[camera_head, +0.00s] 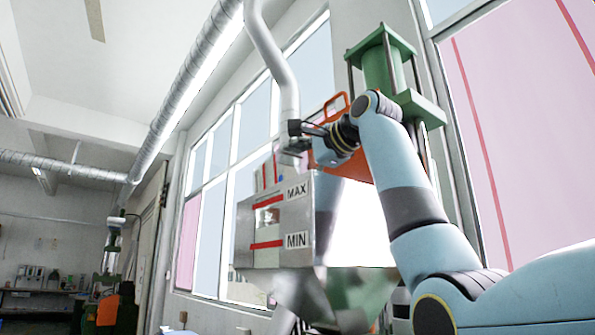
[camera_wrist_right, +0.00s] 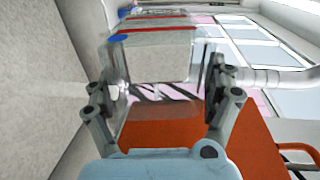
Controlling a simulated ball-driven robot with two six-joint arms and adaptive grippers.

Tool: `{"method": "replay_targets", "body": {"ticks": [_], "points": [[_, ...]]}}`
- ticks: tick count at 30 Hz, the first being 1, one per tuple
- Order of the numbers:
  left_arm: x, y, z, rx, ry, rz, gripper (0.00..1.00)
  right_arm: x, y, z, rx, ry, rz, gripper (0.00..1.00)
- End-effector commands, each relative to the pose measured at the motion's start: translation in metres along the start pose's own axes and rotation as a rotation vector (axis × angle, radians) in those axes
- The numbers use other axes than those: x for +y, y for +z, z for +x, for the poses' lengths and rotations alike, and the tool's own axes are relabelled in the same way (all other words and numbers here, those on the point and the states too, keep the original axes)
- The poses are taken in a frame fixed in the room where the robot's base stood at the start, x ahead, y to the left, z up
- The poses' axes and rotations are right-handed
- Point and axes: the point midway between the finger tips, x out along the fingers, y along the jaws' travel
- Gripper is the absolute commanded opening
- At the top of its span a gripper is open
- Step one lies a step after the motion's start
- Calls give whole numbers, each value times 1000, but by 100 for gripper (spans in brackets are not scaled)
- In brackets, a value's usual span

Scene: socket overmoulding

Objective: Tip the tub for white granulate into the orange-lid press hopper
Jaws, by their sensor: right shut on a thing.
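The press hopper (camera_head: 247,232) is a grey metal box in the head view, with a window between red lines marked MAX and MIN. Its orange lid (camera_head: 325,155) stands raised behind my right gripper, and it fills the lower part of the right wrist view (camera_wrist_right: 180,135). My right gripper (camera_head: 291,150) is above the hopper's top. In the right wrist view its fingers (camera_wrist_right: 163,78) are shut on a see-through tub (camera_wrist_right: 125,75). Pale material shows between the fingers; I cannot tell how much is in the tub. In the head view the tub is hard to make out. My left gripper is not in view.
A white pipe (camera_head: 283,75) comes down just behind the right gripper. A green press frame (camera_head: 382,65) rises behind my right arm. Windows line the wall behind. A green and orange machine (camera_head: 108,300) stands far off at the left.

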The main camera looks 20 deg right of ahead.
Motion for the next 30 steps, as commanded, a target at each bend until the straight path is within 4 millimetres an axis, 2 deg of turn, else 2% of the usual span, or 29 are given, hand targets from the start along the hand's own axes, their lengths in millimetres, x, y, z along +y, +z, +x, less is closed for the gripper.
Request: {"method": "replay_targets", "body": {"ticks": [30], "points": [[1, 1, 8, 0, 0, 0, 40, -1, 0, -2, 1, -46, -1, 29]]}}
